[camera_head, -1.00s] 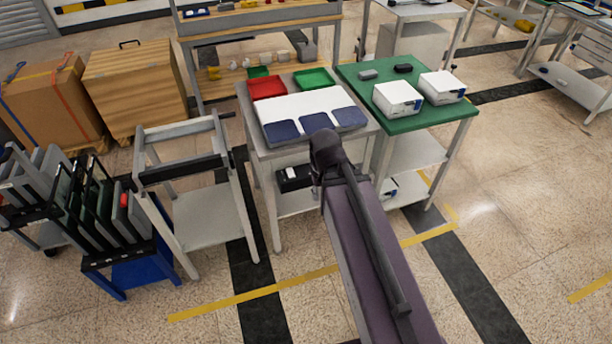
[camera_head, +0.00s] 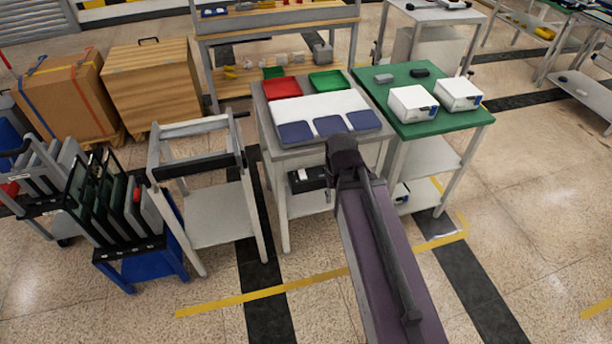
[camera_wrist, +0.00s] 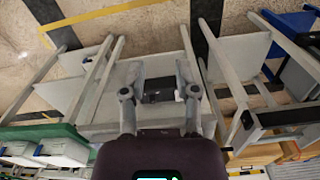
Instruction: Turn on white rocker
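I cannot make out a white rocker for certain.
The tabletop holds a red tray (camera_head: 282,88), a green tray (camera_head: 327,81) and blue pads (camera_head: 329,126). A green table (camera_head: 420,75) with white devices (camera_head: 413,104) adjoins it at right. A grey cart frame (camera_head: 206,176) and a panel rack (camera_head: 118,212) stand at left. Front floor is clear.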

